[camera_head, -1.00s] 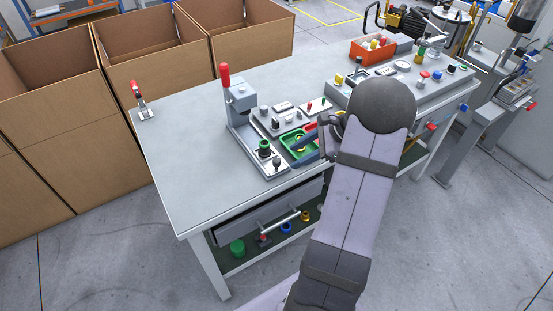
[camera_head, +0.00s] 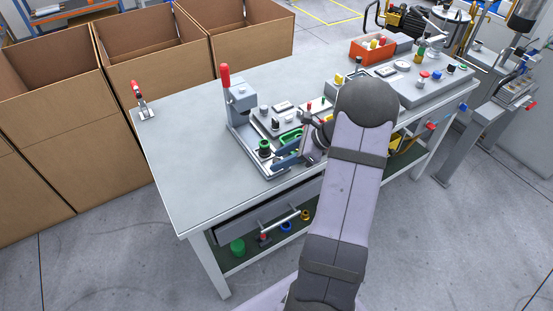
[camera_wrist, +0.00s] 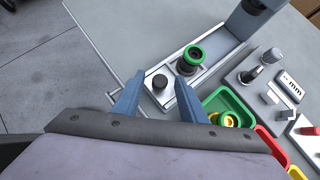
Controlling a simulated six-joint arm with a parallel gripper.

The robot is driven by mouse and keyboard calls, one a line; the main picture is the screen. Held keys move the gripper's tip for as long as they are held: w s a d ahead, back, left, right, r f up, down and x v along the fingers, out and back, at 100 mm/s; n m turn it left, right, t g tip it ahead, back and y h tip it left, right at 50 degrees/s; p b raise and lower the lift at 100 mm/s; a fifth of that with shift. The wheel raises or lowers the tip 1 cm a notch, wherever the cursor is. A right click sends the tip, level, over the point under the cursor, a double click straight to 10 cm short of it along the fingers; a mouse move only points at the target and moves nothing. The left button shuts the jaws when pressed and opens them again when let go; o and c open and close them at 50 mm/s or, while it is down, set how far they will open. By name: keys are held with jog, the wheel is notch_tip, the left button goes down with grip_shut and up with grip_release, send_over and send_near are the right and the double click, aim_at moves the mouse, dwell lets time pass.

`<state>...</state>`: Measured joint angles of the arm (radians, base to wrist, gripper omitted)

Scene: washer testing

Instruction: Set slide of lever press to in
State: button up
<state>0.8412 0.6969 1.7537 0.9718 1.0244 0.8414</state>
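The lever press (camera_head: 241,103) stands on the bench with its red-handled lever (camera_head: 225,76) upright. Its slide (camera_wrist: 181,99) is a light plate in the press's base track. The slide carries a green-ringed dark part (camera_wrist: 190,60) and a black knob (camera_wrist: 160,82). The ringed part sits toward the track's front end, apart from the press column. My gripper (camera_head: 275,156) is at the front of the press. In the wrist view, its blue fingers (camera_wrist: 159,80) are open, with the knob between their tips in the picture. Whether they touch the knob cannot be told.
A green bin (camera_wrist: 229,104) lies right of the slide, with red and yellow bins beside it. A grey panel with buttons (camera_wrist: 262,80) stands behind them. A red toggle clamp (camera_head: 140,100) is at the bench's left.

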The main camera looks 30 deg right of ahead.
jog(key=shift+x, duration=1.15)
grip_shut()
jog(key=w+p, duration=0.1)
jog(key=w, duration=1.2)
jog(key=shift+w+d, duration=0.1)
jog(key=shift+r, duration=0.15)
jog(key=shift+w, duration=0.1)
grip_release()
jog(key=shift+w, duration=0.1)
